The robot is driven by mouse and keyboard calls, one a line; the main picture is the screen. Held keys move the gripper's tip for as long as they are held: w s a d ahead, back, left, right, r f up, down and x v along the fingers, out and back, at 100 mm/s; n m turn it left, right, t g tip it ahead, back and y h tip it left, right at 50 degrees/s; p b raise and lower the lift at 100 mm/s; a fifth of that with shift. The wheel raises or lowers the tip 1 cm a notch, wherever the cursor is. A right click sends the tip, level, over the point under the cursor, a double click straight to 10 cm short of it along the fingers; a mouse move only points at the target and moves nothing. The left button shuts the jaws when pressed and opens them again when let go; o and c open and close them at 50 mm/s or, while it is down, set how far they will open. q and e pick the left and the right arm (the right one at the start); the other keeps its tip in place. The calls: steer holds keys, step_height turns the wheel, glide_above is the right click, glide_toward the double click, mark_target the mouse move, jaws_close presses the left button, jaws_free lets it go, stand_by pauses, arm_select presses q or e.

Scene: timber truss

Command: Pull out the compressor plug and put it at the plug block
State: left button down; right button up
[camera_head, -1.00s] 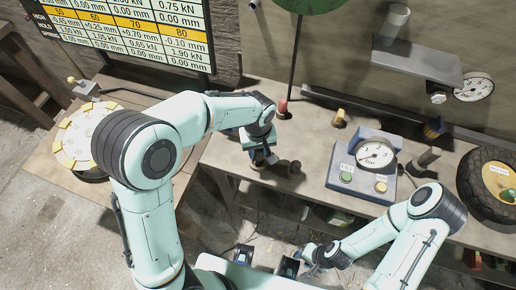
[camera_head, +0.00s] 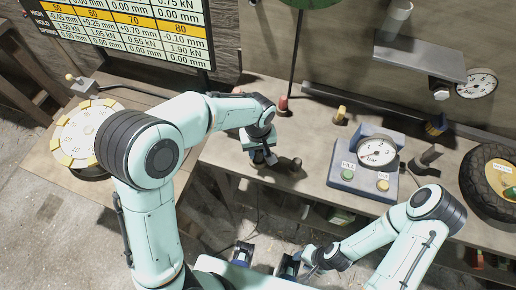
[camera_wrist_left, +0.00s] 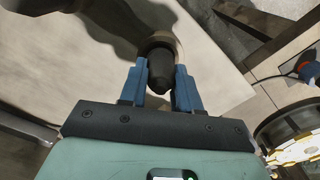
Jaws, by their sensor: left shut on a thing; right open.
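My left gripper (camera_head: 262,158) is over the workbench, left of the gauge unit. In the left wrist view its blue fingers (camera_wrist_left: 160,92) are shut on a dark, rounded plug (camera_wrist_left: 160,70). A darker round part with a pale rim lies behind the plug; I cannot tell whether the plug is seated in it or clear of it. A small dark cylinder (camera_head: 295,165) stands on the bench just right of the left gripper; I cannot tell if it is the plug block. My right gripper (camera_head: 289,265) is open, low in front of the bench and partly hard to make out.
A grey gauge unit (camera_head: 349,178) with green and yellow buttons stands on the bench (camera_head: 305,125). A tyre (camera_head: 480,190) lies at the right. Small red (camera_head: 283,104) and yellow (camera_head: 340,115) pieces stand behind. A round dial table (camera_head: 88,135) is at the left.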

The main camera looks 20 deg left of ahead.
arm_select(q)
steer(key=shift+f, duration=0.45)
steer(key=c, duration=0.7)
jaws_free()
steer(key=shift+r, duration=0.1)
step_height(320, 180, up, 13)
steer(key=shift+r+p, duration=0.2)
steer(key=shift+p, duration=0.4)
